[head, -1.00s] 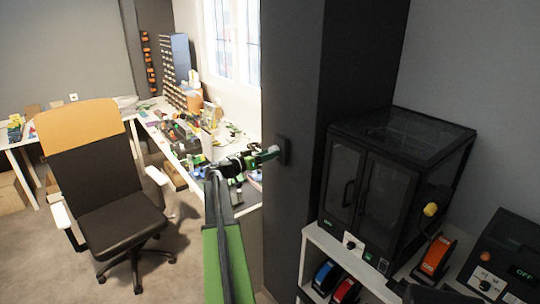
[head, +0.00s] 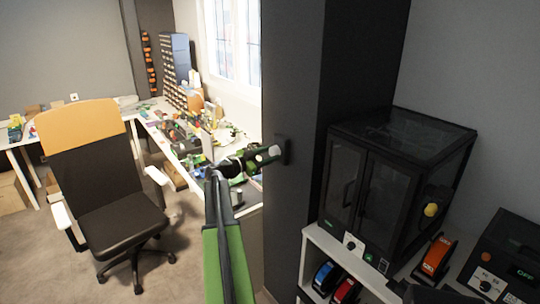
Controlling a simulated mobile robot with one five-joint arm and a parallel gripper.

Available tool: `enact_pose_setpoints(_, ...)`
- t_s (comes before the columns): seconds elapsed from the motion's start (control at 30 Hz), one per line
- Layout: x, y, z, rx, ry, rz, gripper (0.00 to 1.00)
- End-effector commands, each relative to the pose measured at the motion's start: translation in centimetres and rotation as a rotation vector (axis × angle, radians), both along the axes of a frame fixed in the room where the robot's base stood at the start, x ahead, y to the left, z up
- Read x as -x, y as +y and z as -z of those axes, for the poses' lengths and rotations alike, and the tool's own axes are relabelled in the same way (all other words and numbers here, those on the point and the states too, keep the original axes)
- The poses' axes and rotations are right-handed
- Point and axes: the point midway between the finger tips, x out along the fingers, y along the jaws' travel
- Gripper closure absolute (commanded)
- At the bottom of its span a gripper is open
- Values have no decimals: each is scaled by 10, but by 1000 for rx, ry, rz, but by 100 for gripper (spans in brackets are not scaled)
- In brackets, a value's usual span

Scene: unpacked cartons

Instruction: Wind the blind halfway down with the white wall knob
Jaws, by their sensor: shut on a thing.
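My gripper (head: 264,157) is at the side of the dark pillar (head: 292,60), in the middle of the head view. Its jaws are shut on the small white knob (head: 274,151), which sticks out from a black wall plate (head: 285,150) on the pillar. The fingers hide part of the knob. My green arm comes up from the bottom of the picture to it. The window (head: 232,40) is at the top, left of the pillar, and bright. I cannot make out a blind or its lower edge in this view.
A cluttered white desk (head: 245,200) runs behind my arm. An office chair (head: 100,175) with an orange-topped back stands at left on open floor. Right of the pillar, a black glass-doored cabinet (head: 400,180) sits on a white shelf (head: 318,239) beside other devices.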

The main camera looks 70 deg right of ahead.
Motion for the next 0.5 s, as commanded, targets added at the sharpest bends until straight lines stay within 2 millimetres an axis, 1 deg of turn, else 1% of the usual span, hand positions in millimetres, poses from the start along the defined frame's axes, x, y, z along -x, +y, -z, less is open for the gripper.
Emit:
enact_pose_setpoints(0.03, 3, 1, 0, 3, -5, 8, 98)
enact_pose_setpoints(0.47, 3, 1, 0, 9, -14, 9, 98)
enact_pose_setpoints(0.5, 3, 1, 0, 9, -14, 9, 57)
